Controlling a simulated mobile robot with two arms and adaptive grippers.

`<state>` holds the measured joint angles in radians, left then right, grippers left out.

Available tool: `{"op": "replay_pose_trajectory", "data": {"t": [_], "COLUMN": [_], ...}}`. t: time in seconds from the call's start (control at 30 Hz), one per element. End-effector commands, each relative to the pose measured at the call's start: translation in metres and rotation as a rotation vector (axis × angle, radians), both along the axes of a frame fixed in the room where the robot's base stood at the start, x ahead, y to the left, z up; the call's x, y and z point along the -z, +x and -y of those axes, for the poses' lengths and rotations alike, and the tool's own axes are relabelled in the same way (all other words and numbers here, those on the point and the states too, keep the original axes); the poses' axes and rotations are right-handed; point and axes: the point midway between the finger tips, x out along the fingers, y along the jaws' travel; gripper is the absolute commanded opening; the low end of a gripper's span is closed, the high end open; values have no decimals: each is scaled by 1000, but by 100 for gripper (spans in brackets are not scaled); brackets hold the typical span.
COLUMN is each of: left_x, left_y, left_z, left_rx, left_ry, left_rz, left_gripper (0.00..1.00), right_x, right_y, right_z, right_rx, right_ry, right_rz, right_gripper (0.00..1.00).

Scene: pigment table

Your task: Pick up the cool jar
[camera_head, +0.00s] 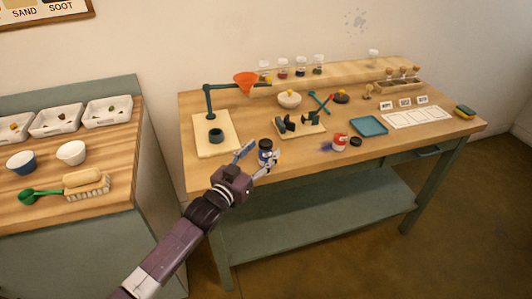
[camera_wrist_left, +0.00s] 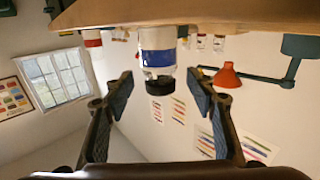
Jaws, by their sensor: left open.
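The cool jar, taken to be the one with the blue band and dark lid (camera_head: 265,146), stands at the front edge of the wooden table. My left gripper (camera_head: 257,158) is open, with its fingers pointing at this jar. In the left wrist view, which is upside down, the jar (camera_wrist_left: 157,48) shows between and beyond the open fingertips (camera_wrist_left: 161,77), with clear gaps on both sides. Whether the fingers reach around it is hard to tell. My right gripper is not in view.
A jar with a red band (camera_head: 340,141) stands to the right, near a blue tray (camera_head: 369,126). An orange funnel (camera_head: 246,80) hangs on a stand at the left. A side counter (camera_head: 130,150) holds bowls and a brush.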

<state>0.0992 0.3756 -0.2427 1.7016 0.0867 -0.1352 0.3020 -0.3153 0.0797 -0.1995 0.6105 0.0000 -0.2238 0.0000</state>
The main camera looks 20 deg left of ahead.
Motion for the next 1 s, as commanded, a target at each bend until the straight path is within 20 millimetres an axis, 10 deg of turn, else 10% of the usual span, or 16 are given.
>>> {"op": "replay_pose_trajectory", "data": {"t": [0.47,1.0], "left_x": [1,0], "left_y": [25,24], "left_z": [6,6], "left_rx": [0,0], "left_ry": [0,0], "left_rz": [0,1], "left_gripper": [52,5], "right_x": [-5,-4], "right_y": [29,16], "right_z": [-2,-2], "right_rx": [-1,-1], "right_ry": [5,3], "right_rz": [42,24], "right_gripper": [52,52]}}
